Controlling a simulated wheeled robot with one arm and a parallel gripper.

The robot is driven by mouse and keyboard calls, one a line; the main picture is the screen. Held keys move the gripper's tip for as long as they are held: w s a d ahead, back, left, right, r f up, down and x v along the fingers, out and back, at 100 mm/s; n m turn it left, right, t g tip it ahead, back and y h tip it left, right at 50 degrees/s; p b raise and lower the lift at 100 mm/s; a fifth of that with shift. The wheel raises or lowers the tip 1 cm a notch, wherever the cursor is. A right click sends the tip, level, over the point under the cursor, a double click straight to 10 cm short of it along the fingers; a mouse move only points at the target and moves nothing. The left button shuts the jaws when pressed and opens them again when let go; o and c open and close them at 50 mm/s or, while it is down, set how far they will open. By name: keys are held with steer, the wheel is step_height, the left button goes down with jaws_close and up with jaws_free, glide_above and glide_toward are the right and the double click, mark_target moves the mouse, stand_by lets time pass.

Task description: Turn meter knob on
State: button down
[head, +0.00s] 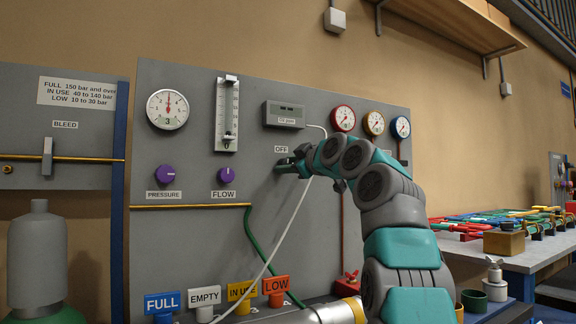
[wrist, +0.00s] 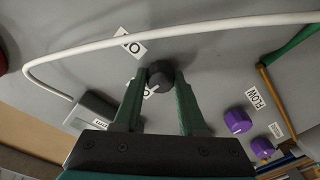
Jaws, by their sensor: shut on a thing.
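The meter knob (wrist: 160,72) is small, round and dark, with a pale mark on its rim toward the lower left in the wrist view. My gripper (wrist: 161,80) is shut on it, one green finger on each side. In the head view my gripper (head: 289,166) is at the panel just below an "OFF" label (head: 281,149), and hides the knob. The grey meter box (head: 284,114) is above; its display is too small to read.
A white cable (head: 291,222) runs from the meter down past my gripper. Purple PRESSURE (head: 165,174) and FLOW (head: 226,175) knobs sit left on the grey panel (head: 180,260). Three round gauges (head: 373,123) are up right. A bench with tools (head: 500,250) stands at right.

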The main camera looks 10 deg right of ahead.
steer(key=m+p, duration=0.1)
steer(key=m, duration=0.7)
steer(key=shift+a+r, duration=0.1)
steer(key=m+p, duration=0.2)
steer(key=m, duration=0.2)
steer(key=shift+m+t, duration=0.3)
steer(key=shift+m, duration=0.1)
steer(key=shift+m+h+p, duration=0.3)
steer(key=shift+m+p, duration=0.5)
steer(key=shift+m, duration=1.6)
steer(key=shift+c, duration=2.3)
jaws_free()
